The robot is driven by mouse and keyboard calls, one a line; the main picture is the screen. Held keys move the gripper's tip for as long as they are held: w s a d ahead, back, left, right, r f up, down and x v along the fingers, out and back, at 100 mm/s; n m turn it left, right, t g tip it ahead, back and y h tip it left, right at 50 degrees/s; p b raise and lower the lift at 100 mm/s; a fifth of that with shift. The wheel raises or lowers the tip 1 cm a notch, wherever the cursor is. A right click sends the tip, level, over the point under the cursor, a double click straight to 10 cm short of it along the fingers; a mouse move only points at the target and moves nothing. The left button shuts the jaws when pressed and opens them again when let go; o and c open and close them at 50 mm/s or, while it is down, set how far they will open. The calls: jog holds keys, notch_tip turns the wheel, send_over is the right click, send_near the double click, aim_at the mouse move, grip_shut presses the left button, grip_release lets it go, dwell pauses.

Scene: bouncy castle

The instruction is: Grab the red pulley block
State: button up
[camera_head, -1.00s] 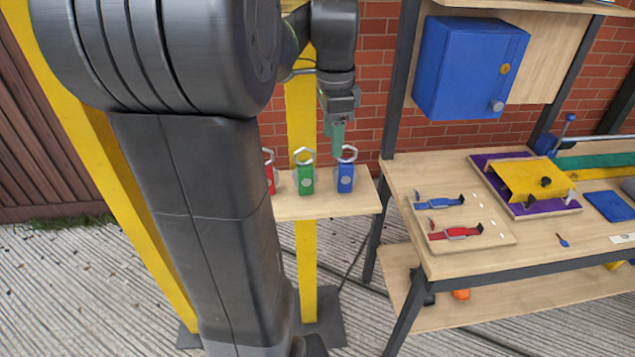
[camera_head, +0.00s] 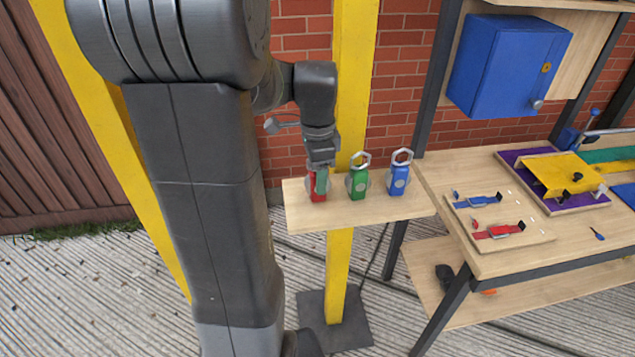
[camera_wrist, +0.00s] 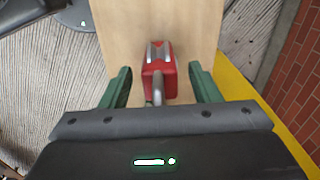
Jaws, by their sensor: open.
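The red pulley block (camera_head: 317,190) stands on a small wooden shelf (camera_head: 400,210), at the left of a row with a green pulley block (camera_head: 358,182) and a blue pulley block (camera_head: 399,180). My gripper (camera_head: 320,178) is over the red block and partly hides it. In the wrist view the red block (camera_wrist: 158,76) shows between the two green fingers of my gripper (camera_wrist: 160,85), with a visible gap on each side. A grey metal loop on the block points toward the gripper body. The gripper is open and holds nothing.
A yellow post (camera_head: 354,80) stands behind the shelf. To the right is a workbench (camera_head: 480,255) with red and blue clamps, a yellow piece and a blue cabinet (camera_head: 508,65) above. A brick wall (camera_head: 300,30) closes off the back.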

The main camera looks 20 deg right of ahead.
grip_shut()
